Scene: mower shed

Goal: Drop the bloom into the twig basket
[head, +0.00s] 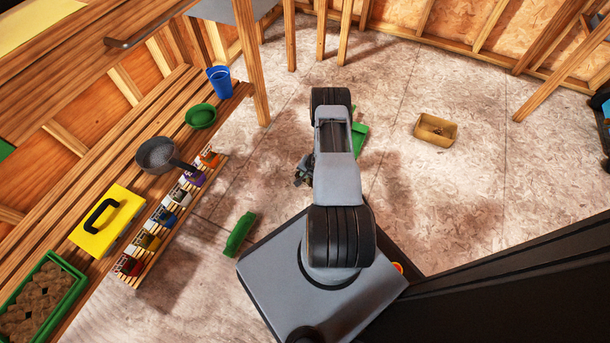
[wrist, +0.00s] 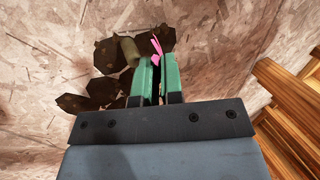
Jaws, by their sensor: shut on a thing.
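In the wrist view my gripper (wrist: 158,66) has its green fingers nearly together, shut on the bloom (wrist: 156,44). Only a thin pink part of it shows at the fingertips. Dark brown leaf-like pieces (wrist: 104,90) and a thick olive piece (wrist: 130,50) show beside and beyond the fingers; I cannot tell whether they belong to the bloom. In the head view my arm hides the gripper and bloom. A tan open-topped basket (head: 422,135), apparently the twig basket, stands on the floor to the right, with something small and dark inside.
A slatted bench at left holds a blue cup (head: 219,81), green bowl (head: 200,116), grey pan (head: 157,153), yellow box (head: 105,225) and green tray (head: 65,304). A green object (head: 239,235) lies on the floor. Floor around the basket is clear.

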